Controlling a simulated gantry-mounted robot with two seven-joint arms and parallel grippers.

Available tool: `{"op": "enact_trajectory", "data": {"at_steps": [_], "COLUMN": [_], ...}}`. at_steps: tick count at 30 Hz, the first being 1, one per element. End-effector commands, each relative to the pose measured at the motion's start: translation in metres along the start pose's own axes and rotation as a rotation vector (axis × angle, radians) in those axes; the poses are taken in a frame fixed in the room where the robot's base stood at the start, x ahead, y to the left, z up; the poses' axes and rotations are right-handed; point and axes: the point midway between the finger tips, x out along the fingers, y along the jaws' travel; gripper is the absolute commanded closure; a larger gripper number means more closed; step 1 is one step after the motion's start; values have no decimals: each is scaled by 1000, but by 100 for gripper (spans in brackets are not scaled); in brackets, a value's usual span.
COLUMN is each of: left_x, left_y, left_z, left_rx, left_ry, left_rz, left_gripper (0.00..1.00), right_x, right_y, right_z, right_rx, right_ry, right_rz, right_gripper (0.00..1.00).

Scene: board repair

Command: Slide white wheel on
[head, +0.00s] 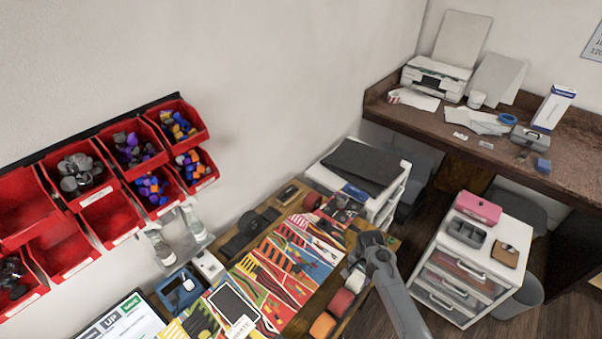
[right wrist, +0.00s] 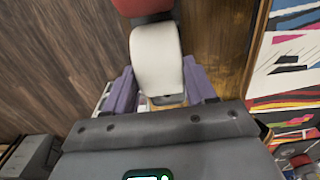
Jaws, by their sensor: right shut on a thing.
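The white wheel (right wrist: 155,50) shows large in the right wrist view, between the two purple fingers of my right gripper (right wrist: 158,70). The fingers are shut on its sides. In the head view the white wheel (head: 356,281) is small, just below my right gripper (head: 359,262) at the right edge of the workbench. A red wheel (right wrist: 142,6) lies just beyond it in the right wrist view. Whether the white wheel touches the bench cannot be told. My left gripper is not in view.
A red wheel (head: 341,303) and an orange wheel (head: 322,325) line the bench's right edge. A colourful patterned panel (head: 300,262) and a tablet (head: 233,305) lie to the left. White drawers (head: 470,285) stand right of my arm. Red bins (head: 110,212) hang on the wall.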

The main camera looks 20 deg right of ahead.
Motion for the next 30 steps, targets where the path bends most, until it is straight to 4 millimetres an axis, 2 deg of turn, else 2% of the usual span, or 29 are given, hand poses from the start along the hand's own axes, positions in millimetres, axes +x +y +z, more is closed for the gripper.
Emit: {"op": "enact_trajectory", "data": {"at_steps": [2,3,12,30], "left_x": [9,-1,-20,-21], "left_y": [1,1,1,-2], "left_z": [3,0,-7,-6], "left_rx": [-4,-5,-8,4], "left_ry": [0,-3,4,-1], "left_rz": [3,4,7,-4], "left_gripper": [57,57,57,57], "right_x": [3,-11,-42,-44], "right_y": [0,-1,0,0], "right_z": [-1,-1,0,0], "right_rx": [-1,-1,-1,-1], "right_ry": [2,2,0,0], "right_rz": [-1,-2,0,0], "right_gripper": [76,76,76,76]}}
